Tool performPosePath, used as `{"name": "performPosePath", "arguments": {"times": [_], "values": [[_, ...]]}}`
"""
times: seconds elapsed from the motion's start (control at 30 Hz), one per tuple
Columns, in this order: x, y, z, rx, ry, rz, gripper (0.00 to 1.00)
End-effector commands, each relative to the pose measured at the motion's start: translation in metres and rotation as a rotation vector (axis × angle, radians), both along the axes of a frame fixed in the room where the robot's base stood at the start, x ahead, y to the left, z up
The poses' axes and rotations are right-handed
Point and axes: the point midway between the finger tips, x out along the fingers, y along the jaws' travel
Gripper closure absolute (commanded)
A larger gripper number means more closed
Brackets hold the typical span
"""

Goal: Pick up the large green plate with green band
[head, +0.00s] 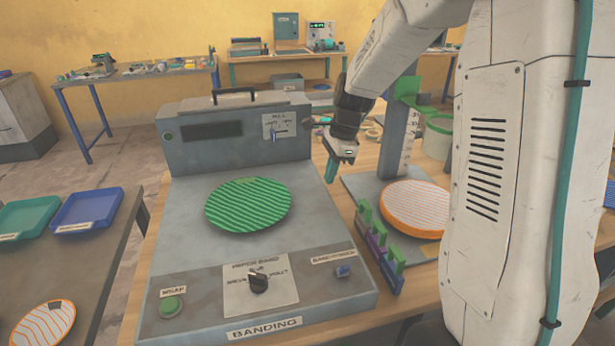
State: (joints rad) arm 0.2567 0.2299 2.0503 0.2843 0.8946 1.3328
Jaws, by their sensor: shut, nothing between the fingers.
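The large green plate (248,204) with diagonal green stripes lies flat on the grey bed of the banding machine (327,268). I cannot make out a separate green band on its rim. My gripper (331,172) is shut and empty, pointing down to the right of the plate, above the machine's right side and apart from the plate. One finger hides most of the other.
An orange-striped plate (414,207) sits by a grey upright gauge (400,130) on the right. A small rack of green and purple pieces (380,250) stands beside the machine. Green (28,216) and blue (88,208) trays and another orange-striped plate (44,325) are on the left table.

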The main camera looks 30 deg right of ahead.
Motion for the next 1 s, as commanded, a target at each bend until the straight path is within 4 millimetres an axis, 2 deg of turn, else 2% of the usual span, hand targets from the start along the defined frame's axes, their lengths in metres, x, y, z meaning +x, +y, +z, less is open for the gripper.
{"name": "performPosePath", "arguments": {"times": [0.4, 0.6, 0.73, 1.0], "values": [[0.015, 0.083, 0.000, 0.000, -0.001, 0.009, 1.00], [0.021, 0.113, 0.000, 0.000, -0.001, 0.007, 1.00], [0.021, 0.110, -0.012, 0.000, 0.001, 0.003, 1.00], [0.021, 0.109, -0.016, 0.000, -0.001, 0.004, 1.00]]}}
